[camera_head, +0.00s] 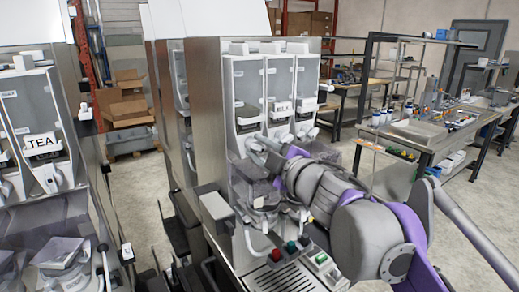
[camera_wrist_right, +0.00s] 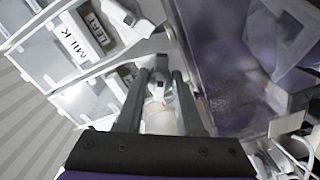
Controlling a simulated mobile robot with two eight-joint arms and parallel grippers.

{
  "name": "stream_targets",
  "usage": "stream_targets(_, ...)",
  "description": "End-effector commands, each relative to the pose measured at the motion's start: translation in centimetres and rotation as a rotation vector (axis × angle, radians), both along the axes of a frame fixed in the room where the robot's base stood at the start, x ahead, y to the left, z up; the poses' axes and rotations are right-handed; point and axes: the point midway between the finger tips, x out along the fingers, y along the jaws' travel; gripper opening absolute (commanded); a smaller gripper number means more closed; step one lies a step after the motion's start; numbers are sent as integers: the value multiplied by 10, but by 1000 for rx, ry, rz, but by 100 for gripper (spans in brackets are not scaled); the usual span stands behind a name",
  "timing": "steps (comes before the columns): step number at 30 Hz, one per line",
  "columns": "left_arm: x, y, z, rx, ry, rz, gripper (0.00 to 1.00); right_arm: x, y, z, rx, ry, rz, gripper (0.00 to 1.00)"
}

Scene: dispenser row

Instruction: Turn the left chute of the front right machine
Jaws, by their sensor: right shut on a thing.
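The front right machine (camera_head: 205,100) stands in the middle of the head view, a tall metal cabinet with a row of clear-fronted canisters. The middle canister (camera_head: 281,90) bears a MILK label, which also shows in the right wrist view (camera_wrist_right: 81,44) beside a LEFT tag. My right gripper (camera_head: 257,148) is at the foot of the left canister (camera_head: 248,88). In the right wrist view its two dark fingers (camera_wrist_right: 158,95) are shut on a pale chute part, seemingly the left chute (camera_wrist_right: 157,83). My left gripper is out of view.
Below the chutes are a clear hopper (camera_head: 252,180), red and green buttons (camera_head: 283,250) and a drip grate (camera_head: 285,278). Another machine with a TEA label (camera_head: 41,141) stands at the left. Cardboard boxes (camera_head: 127,98) and workbenches (camera_head: 440,130) are farther back.

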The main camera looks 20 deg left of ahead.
Motion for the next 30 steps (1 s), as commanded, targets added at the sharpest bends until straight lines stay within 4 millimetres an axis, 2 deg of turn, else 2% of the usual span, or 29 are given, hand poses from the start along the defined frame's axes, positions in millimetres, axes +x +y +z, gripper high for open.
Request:
stream_targets(14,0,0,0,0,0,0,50,0,0,0,8,9,1,0)
stream_targets(15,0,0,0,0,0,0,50,0,0,0,8,9,1,43)
stream_targets(24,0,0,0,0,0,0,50,-1,-2,0,7,9,0,45)
stream_targets(30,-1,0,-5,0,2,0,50,-16,-21,-1,7,8,-1,45)
